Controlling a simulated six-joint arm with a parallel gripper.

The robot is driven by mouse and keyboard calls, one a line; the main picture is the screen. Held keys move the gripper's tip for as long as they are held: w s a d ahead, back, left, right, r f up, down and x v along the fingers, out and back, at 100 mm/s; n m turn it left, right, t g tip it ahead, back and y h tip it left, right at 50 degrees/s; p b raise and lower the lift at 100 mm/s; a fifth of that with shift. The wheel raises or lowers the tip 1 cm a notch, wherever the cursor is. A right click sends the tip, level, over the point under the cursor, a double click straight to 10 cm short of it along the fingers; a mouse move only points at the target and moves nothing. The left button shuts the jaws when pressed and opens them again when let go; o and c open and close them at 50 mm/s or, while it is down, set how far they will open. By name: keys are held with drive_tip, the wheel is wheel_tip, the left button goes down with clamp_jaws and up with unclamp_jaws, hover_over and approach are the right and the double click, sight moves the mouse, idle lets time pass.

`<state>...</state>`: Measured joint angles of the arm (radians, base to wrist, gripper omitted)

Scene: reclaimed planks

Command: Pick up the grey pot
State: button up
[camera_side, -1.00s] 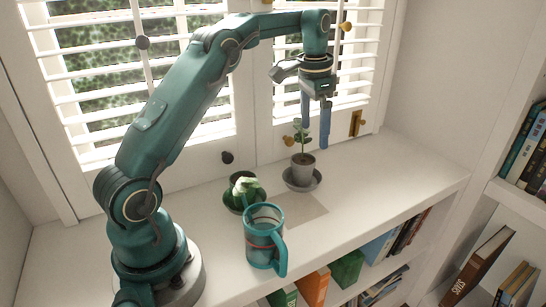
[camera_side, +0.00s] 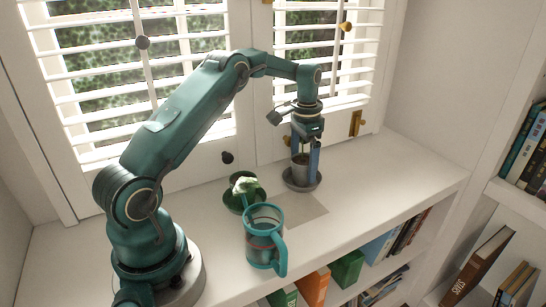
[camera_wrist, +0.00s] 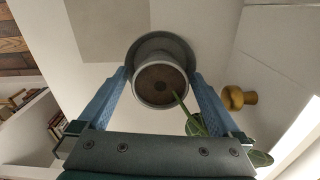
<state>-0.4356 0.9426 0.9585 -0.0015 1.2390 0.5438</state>
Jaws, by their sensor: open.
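The grey pot (camera_side: 300,172) stands upright on its grey saucer (camera_side: 302,185) on the white shelf top, with a small green plant in it. My gripper (camera_side: 305,165) points down over the pot, its two blue fingers apart on either side of it. The wrist view shows the pot (camera_wrist: 160,82) from above, dark soil inside, between the open fingers (camera_wrist: 158,85). The plant's stem and leaves (camera_wrist: 195,125) rise toward my gripper's palm. The side view partly hides the pot behind a finger, and I cannot tell whether either finger touches it.
A teal mug (camera_side: 263,245) and a green pot with a pale plant on a green saucer (camera_side: 232,203) stand left of the grey pot. Window blinds (camera_side: 330,60) are behind. Books (camera_side: 347,268) fill the shelf below. Shelf top to the right is clear.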

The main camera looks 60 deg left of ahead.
clamp_jaws()
drive_tip(key=shift+r, duration=0.1)
drive_tip(key=shift+d+r, duration=0.2)
drive_tip(key=shift+r, duration=0.35)
wheel_tip(320, 180, up, 6)
drive_tip(key=d+r, duration=0.2)
drive_tip(key=d, duration=1.7)
drive_tip(key=shift+d+r, duration=0.3)
drive_tip(key=shift+r, duration=0.1)
